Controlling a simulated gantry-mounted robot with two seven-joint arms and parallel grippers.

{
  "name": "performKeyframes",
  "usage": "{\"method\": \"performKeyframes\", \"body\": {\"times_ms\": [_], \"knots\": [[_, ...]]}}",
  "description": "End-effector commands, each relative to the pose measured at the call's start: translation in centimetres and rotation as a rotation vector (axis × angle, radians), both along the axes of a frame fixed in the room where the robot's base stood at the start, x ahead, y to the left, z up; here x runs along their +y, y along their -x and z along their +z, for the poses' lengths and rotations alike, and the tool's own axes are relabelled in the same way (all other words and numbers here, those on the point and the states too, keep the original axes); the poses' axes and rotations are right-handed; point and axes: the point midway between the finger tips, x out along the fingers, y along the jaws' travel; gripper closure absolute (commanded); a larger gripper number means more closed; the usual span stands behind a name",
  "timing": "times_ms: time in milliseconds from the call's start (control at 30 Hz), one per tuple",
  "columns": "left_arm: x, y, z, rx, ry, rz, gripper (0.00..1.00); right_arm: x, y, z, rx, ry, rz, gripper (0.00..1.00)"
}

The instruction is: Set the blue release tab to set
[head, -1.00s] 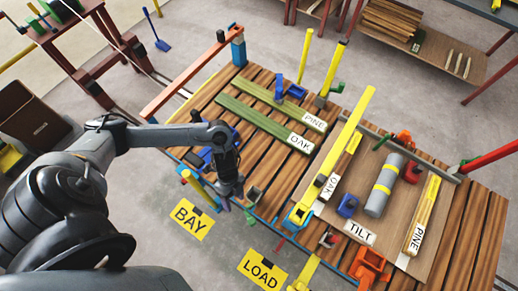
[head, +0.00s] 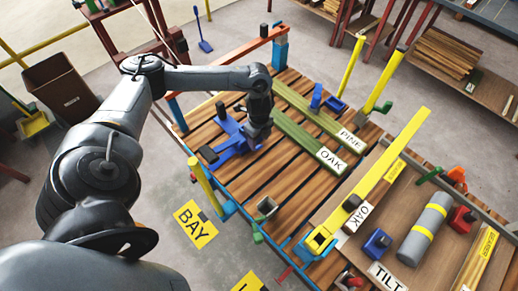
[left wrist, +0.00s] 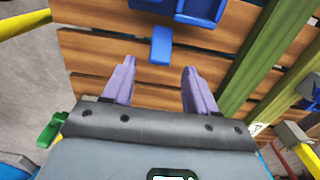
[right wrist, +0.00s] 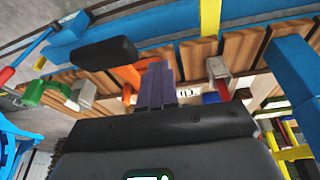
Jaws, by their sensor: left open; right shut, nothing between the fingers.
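A blue mechanism (head: 228,143) with black pads lies on the slatted wooden deck, left of the green boards. My left gripper (head: 257,136) is over its right side, pointing down, and partly hides it. In the left wrist view, a small blue tab (left wrist: 161,45) sticks out from a blue body (left wrist: 203,8) over the planks. It lies just beyond my open left fingers (left wrist: 158,68), roughly centred between them, with no visible contact. I cannot read any set mark. My right gripper (right wrist: 155,70) is shut and empty, seen only in its wrist view.
Green boards labelled OAK (head: 308,145) and PINE (head: 325,117) lie right of the left gripper. A yellow post (head: 204,180) stands at the deck's near left edge. A long yellow bar (head: 385,175) and a grey cylinder (head: 424,228) are farther right. Bare planks (head: 258,180) lie in front.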

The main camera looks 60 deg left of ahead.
Motion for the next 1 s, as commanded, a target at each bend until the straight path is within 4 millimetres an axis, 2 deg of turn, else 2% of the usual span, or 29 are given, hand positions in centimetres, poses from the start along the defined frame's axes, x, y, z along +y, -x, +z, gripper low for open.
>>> {"method": "performKeyframes", "body": {"times_ms": [100, 400, 833, 867, 1000], "knots": [[0.0, 0.0, -2.3, 0.002, 0.001, 0.000, 0.43, 0.0, 0.0, -0.8, 0.000, 0.000, 0.000, 1.00], [-0.1, 0.0, -5.8, 0.000, 0.001, 0.000, 0.43, 0.1, 0.0, -1.7, 0.001, -0.005, -0.004, 1.00], [0.0, 0.0, -6.4, 0.000, 0.000, 0.000, 0.43, 0.2, 0.0, -1.8, 0.002, -0.009, -0.007, 1.00], [0.0, 0.0, -6.4, 0.000, 0.000, 0.000, 0.44, 0.2, 0.0, -1.8, 0.002, -0.009, -0.006, 1.00], [0.0, 0.0, -6.4, 0.000, 0.000, 0.000, 0.66, 0.2, 0.0, -1.8, 0.002, -0.009, -0.006, 1.00]]}}
